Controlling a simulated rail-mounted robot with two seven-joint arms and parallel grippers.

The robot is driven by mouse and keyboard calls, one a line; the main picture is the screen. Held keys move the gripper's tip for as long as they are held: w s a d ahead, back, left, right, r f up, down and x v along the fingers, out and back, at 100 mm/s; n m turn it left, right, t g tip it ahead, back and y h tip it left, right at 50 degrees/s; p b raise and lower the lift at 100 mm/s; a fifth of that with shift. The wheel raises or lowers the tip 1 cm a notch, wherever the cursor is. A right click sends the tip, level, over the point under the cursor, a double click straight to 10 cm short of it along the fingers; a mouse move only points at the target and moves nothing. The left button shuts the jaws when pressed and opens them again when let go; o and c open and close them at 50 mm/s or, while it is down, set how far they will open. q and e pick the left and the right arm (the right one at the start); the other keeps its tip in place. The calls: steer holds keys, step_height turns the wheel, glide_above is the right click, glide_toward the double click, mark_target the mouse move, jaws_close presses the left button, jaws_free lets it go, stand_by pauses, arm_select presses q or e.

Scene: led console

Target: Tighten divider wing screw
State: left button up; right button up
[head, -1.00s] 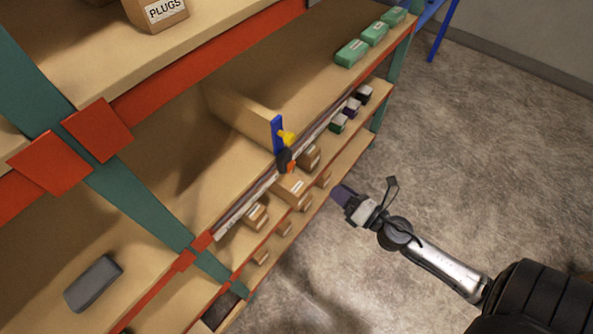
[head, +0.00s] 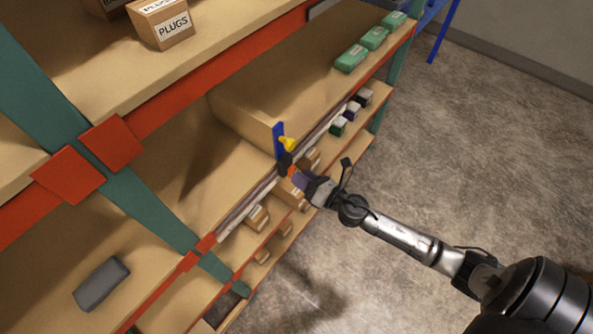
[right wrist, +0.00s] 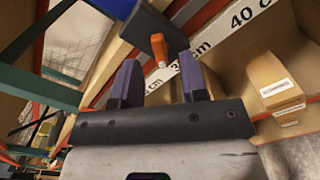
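A wooden divider (head: 240,117) stands on the middle shelf, with a blue upright plate (head: 279,141) at its front end and a yellow piece (head: 288,144) on that plate. Below it, a dark clamp (head: 285,161) with an orange wing screw (head: 291,170) sits at the shelf's front rail. My right gripper (head: 297,175) is close in front of the screw. In the right wrist view, the orange screw (right wrist: 160,60) shows between and just beyond the two purple fingers of my right gripper (right wrist: 157,72), which are apart. Contact with the screw is not visible. My left gripper is out of view.
A measuring strip (right wrist: 205,45) with centimetre marks runs along the shelf front. Small brown boxes (head: 258,218) stand on the shelf below. Green boxes (head: 351,58) stand at the shelf's far end. A grey box (head: 101,284) lies at lower left. Open floor lies right.

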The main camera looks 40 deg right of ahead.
mark_target(292, 171)
steer(key=shift+w+a, duration=0.25)
steer(key=shift+w, duration=0.95)
jaws_close()
